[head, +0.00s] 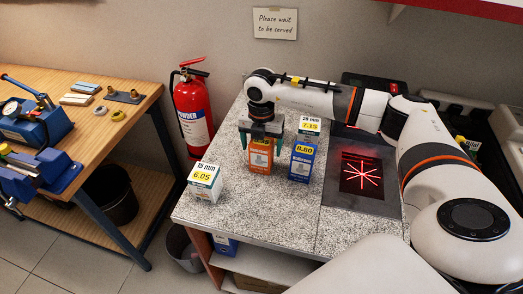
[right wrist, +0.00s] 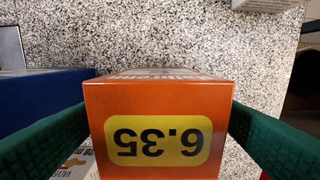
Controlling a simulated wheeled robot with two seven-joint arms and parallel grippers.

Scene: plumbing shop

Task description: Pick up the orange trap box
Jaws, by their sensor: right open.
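The orange trap box (head: 260,158) stands upright on the speckled counter. My right gripper (head: 261,138) is over it from above, fingers open, one on each side. In the right wrist view the box (right wrist: 158,100) sits between the two green fingers, its top with a yellow 6.35 label facing the camera. The left finger (right wrist: 40,145) and the right finger (right wrist: 270,145) flank the box; small gaps seem to remain, and a firm touch cannot be told. My left gripper is not in view.
A blue box (head: 301,162) stands close right of the orange box. A dark scanner plate with red lines (head: 362,175) lies right. A fire extinguisher (head: 192,105) stands left of the counter.

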